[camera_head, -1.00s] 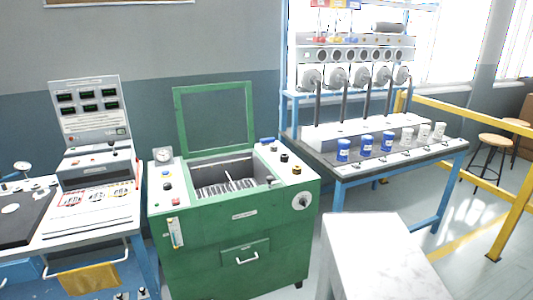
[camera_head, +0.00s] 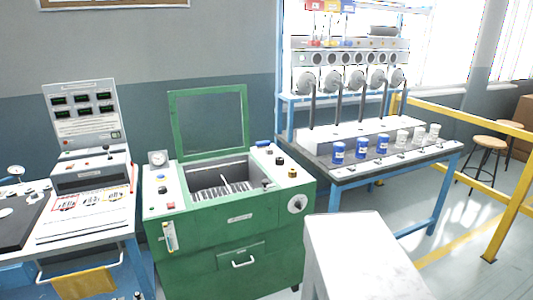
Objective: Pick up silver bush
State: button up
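I cannot pick out a silver bush with certainty in the head view. Several small parts sit on the top deck of the green machine (camera_head: 235,255). Among them are a black part (camera_head: 279,160) and a brass-coloured part (camera_head: 292,173) on its right side. Several more small parts are on its left side, too small to identify. My gripper is not in view.
Left is a grey instrument panel (camera_head: 82,108) on a bench. Right is a bench with blue-and-white cups (camera_head: 338,151) and pale cups (camera_head: 402,138). A pale block (camera_head: 355,245) fills the near foreground; whether it is mine is unclear. A yellow rail (camera_head: 470,120) borders the right.

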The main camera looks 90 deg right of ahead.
aim_at(269, 150)
jog(key=u, duration=0.05)
jog(key=k, duration=2.65)
jog(key=z, duration=1.5)
jog(key=i, duration=0.25)
jog(key=u, duration=0.35)
